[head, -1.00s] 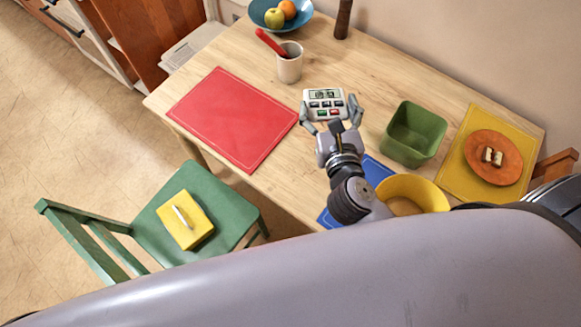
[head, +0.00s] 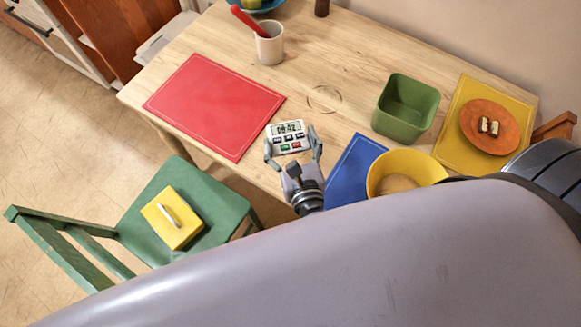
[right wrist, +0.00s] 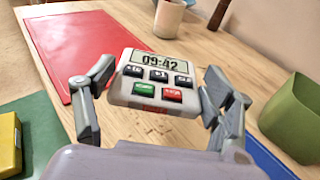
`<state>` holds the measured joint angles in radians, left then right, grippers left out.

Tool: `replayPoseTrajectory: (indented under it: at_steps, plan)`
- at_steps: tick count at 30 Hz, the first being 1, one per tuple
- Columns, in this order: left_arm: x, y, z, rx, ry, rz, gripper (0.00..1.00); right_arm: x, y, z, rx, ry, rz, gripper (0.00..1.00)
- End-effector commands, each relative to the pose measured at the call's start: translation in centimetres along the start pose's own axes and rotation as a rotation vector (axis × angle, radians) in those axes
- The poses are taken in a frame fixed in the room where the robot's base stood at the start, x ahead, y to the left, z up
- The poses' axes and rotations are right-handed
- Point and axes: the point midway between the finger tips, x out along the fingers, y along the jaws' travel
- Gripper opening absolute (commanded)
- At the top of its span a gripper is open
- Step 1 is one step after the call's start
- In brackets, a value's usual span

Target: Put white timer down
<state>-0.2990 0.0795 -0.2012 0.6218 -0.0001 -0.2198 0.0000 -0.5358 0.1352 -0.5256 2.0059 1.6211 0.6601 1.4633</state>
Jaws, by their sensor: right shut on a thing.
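The white timer (head: 288,136) has a grey display and black, green and red buttons. In the right wrist view the timer (right wrist: 158,82) reads 09:42. My right gripper (head: 293,152) is shut on it, with one finger at each side; the gripper also shows in the right wrist view (right wrist: 157,100). The timer is by the lower right corner of the red placemat (head: 212,105). I cannot tell whether it touches the table (head: 345,60) or hangs just above it. My left gripper is not in view.
A white cup (head: 269,46) with a red-handled thing stands behind. A green bin (head: 406,108), blue mat (head: 352,178) and yellow bowl (head: 408,163) are to the right. A faint ring mark (head: 323,99) lies on bare wood. A green chair (head: 205,190) stands in front.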

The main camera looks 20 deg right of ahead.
Motion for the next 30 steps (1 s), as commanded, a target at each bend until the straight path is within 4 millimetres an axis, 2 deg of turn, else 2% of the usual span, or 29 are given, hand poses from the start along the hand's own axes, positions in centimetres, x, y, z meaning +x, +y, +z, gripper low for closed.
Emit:
replayPoseTrajectory:
  at_steps: [1, 6, 9, 15, 23, 30]
  plan:
    - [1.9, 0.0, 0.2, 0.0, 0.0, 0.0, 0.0, 0.4, 0.0, -1.9, -0.001, -0.001, 0.0, 0.46]
    - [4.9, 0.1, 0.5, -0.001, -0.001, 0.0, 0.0, 1.1, 0.0, -5.1, -0.001, -0.001, -0.001, 0.46]
    - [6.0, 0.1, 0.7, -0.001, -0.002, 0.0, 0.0, 1.3, 0.0, -6.3, -0.001, -0.001, 0.0, 0.46]
    - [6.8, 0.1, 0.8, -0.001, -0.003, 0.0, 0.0, 1.5, 0.0, -7.1, -0.001, -0.001, 0.0, 0.46]
    - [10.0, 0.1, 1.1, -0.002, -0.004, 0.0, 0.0, 2.2, 0.0, -10.5, -0.001, -0.001, -0.001, 0.46]
    - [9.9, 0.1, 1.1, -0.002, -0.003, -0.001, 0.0, 2.2, 0.0, -10.5, 0.0, -0.001, -0.001, 0.46]
